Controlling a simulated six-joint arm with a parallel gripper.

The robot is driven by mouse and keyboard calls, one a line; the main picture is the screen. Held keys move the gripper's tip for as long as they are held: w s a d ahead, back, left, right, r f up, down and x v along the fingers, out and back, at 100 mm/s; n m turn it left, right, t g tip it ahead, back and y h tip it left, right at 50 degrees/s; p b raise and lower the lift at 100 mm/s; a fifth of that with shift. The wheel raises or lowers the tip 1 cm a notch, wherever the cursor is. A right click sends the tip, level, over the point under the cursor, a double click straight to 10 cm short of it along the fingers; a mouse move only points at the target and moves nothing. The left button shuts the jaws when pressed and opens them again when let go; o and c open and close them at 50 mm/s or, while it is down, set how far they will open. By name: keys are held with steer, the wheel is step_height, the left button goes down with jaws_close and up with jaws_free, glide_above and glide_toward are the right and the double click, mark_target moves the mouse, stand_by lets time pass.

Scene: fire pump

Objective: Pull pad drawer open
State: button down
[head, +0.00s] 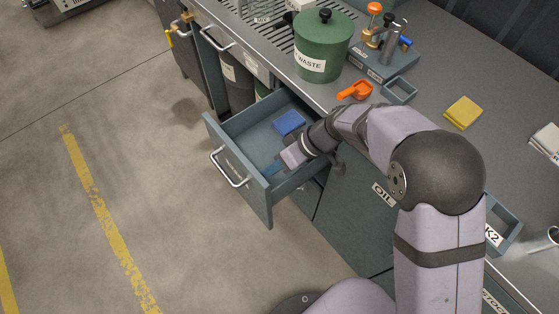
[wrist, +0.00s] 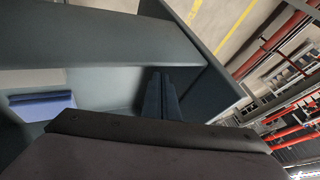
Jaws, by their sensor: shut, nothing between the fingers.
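The grey pad drawer (head: 235,158) stands pulled out from the bench front, with a silver bar handle (head: 229,168) on its front panel. A blue pad (head: 289,123) lies inside toward the back; it also shows at the left of the wrist view (wrist: 42,105). My gripper (head: 269,169) reaches down into the open drawer near its right side, behind the front panel. Its fingers (wrist: 161,97) are together and empty in the wrist view. It is apart from the handle and the pad. I cannot tell whether the fingertips touch the drawer.
On the bench top (head: 436,127) are a green waste can (head: 323,48), an orange scoop (head: 355,91), a small grey tray (head: 400,90), a yellow pad (head: 463,112) and a valve fixture (head: 384,58). Another handle (head: 217,42) lies left. The floor before the drawer is clear.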

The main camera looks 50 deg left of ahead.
mark_target(252, 183)
steer(key=shift+x, duration=1)
steer(key=shift+s, duration=0.1)
steer(key=shift+s+f+b, duration=0.1)
steer(key=shift+s+b, duration=0.25)
steer(key=shift+b, duration=0.05)
steer(key=s+b, duration=0.3)
steer(key=s, duration=0.2)
steer(key=shift+s+b, duration=0.3)
